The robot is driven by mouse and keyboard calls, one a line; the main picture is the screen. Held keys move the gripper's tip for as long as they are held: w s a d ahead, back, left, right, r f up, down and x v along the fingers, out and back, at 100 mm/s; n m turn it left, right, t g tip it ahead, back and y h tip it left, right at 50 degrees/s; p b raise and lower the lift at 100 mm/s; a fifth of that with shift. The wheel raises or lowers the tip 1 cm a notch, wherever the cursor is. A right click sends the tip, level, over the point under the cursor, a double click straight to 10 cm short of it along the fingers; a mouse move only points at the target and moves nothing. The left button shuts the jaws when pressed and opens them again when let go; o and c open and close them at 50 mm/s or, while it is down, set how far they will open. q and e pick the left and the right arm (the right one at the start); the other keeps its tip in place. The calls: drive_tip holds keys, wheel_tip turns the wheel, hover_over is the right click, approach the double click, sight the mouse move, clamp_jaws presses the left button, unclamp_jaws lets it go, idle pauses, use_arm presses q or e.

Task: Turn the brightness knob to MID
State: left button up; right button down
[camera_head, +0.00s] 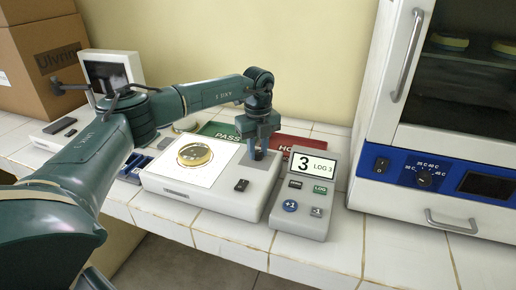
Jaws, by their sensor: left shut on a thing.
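The white light box (215,203) stands on the tiled bench, with a lit square panel and a round yellowish dish (195,154) on it. My left arm reaches over the box from the left. My left gripper (257,156) points down at the box's right rear part and is shut on a small dark knob there. The fingers mostly hide the knob, so its pointer and any MIN, MID or MAX marks cannot be read. A small black switch (241,185) sits on the box front, nearer to me. My right gripper is not in view.
A grey counter device (300,222) showing "3 LOG 3" stands close to the right of the box. Green PASS (228,132) and red (284,143) mats lie behind. The incubator (375,130) stands at right; cardboard boxes (40,60) and a small monitor (108,72) at left.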

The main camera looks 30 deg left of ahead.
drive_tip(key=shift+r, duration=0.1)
use_arm(q)
drive_tip(key=shift+r+n+p, duration=0.2)
drive_tip(key=shift+n+p, duration=0.85)
drive_tip(key=shift+n, duration=0.05)
drive_tip(key=n+p, duration=0.2)
drive_tip(key=shift+n, duration=0.3)
drive_tip(key=shift+n+p, duration=0.7)
drive_tip(key=shift+n, duration=0.3)
drive_tip(key=shift+f+n+p, duration=0.1)
drive_tip(key=shift+n+p, duration=0.4)
drive_tip(key=shift+n, duration=0.3)
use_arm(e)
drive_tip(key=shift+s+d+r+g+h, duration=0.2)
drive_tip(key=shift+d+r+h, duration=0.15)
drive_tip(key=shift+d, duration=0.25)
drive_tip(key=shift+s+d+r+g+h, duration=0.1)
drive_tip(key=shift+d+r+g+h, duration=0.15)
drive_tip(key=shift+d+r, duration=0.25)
use_arm(q)
drive_tip(key=shift+n, duration=0.3)
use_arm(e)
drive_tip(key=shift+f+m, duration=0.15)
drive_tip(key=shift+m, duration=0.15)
